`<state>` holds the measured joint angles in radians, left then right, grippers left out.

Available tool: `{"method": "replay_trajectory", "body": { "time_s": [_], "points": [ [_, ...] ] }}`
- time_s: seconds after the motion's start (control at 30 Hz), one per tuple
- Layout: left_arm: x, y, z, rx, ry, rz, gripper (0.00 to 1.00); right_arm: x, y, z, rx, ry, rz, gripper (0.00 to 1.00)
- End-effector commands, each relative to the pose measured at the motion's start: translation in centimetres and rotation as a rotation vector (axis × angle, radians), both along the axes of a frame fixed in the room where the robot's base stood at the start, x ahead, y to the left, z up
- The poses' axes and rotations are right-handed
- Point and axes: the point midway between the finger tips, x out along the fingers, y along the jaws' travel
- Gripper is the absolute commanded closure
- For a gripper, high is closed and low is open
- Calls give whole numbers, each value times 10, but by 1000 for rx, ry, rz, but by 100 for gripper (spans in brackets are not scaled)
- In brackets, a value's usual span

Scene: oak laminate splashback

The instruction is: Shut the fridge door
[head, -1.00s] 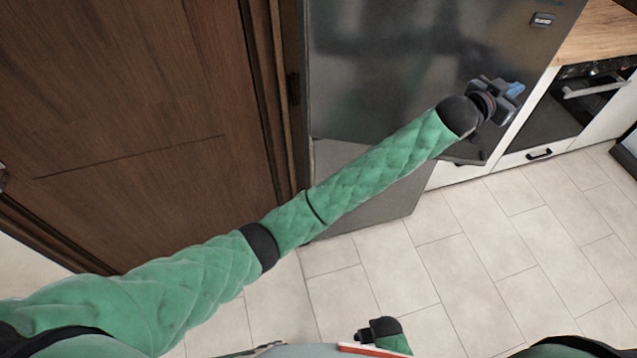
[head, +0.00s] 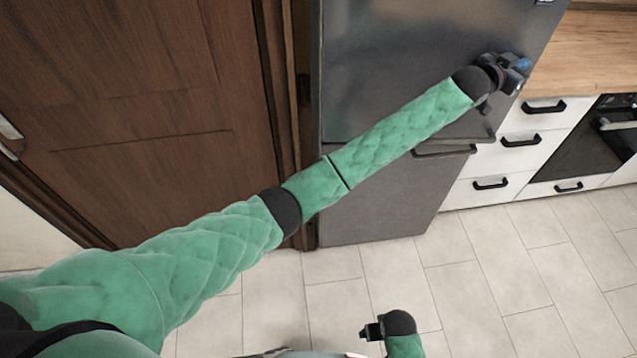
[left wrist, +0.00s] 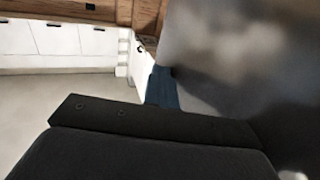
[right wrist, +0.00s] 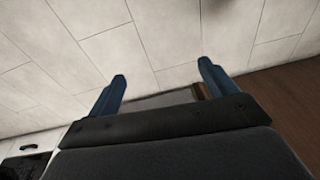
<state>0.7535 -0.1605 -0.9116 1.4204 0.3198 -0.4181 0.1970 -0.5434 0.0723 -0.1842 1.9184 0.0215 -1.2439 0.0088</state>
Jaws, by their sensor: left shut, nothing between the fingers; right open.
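The fridge is dark grey metal, with an upper door (head: 400,65) and a lower door (head: 385,205) in the head view. The upper door looks nearly flush with the lower one; whether a small gap is left I cannot tell. Dark handles sit near the seam at the right. My left gripper (head: 522,66) is shut and empty at the upper door's right edge, against or very close to its front. In the left wrist view the door surface (left wrist: 240,50) fills the right side, beside a blue finger. My right gripper (right wrist: 162,72) is open and empty above the floor.
White drawers (head: 520,140) with black handles, a wooden worktop (head: 585,50) and an oven (head: 600,140) stand right of the fridge. A brown wooden door (head: 130,110) is at the left. The tiled floor (head: 480,270) in front is clear.

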Motion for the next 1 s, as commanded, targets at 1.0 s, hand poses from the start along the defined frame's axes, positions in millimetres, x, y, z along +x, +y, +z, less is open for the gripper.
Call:
{"method": "replay_trajectory", "body": {
  "time_s": [1.0],
  "points": [
    [56, 5, 3, -4, -2, 120, 100, 7, 3, 46, 6, -4, 2, 15]
  ]
}}
